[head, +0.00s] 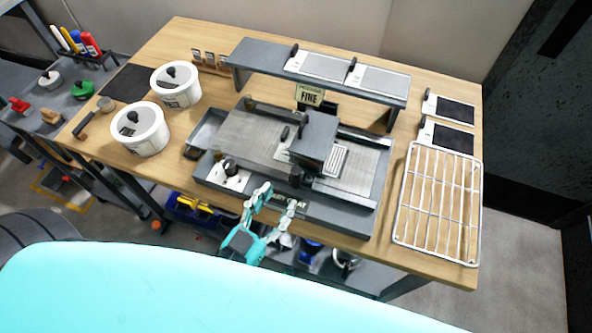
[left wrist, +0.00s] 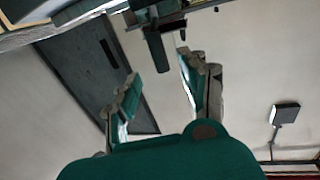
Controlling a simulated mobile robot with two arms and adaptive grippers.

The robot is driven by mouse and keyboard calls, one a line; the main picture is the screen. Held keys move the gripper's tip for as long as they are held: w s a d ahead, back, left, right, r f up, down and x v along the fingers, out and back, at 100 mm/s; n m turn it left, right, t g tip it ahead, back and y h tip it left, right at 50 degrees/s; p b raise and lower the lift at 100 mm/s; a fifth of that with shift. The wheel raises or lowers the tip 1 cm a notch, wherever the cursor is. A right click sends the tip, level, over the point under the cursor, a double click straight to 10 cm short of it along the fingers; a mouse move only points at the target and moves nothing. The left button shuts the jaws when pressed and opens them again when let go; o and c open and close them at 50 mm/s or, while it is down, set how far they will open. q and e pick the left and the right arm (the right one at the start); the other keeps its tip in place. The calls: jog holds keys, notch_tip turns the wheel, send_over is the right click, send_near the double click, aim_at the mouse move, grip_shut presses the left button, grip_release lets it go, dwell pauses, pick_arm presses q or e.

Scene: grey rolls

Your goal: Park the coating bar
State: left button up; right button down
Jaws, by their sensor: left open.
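The coating machine (head: 225,140) sits mid-table, with a long flat grey bed inside a dark frame. A grey block-like carriage (head: 318,135), which looks like the coating bar, sits across the bed right of its middle. A small dark knob (head: 296,175) shows at the carriage's near end. My left gripper (head: 277,197) is at the machine's front edge, just below that knob, open and empty. In the left wrist view, the open fingers (left wrist: 164,82) point at a dark handle (left wrist: 155,42) that hangs beyond their tips; I cannot tell whether they touch it. My right gripper is not in view.
A raised grey shelf (head: 255,52) with metal plates stands behind the machine. A "FINE" sign (head: 310,95) stands under it. A wire rack (head: 400,215) lies at right. Two white lidded pots (head: 140,140) (head: 178,95) stand at left. Bare wood shows along the back left.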

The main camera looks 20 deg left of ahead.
aim_at(293, 181)
pick_arm(q)
jog(key=p+x, duration=0.1)
jog(key=x, duration=0.6)
jog(key=shift+w, duration=0.35)
jog(key=shift+c, duration=0.4)
grip_shut()
jog(key=shift+w+d+f, duration=0.15)
jog(key=shift+w+f, duration=0.05)
jog(key=shift+f, duration=0.05)
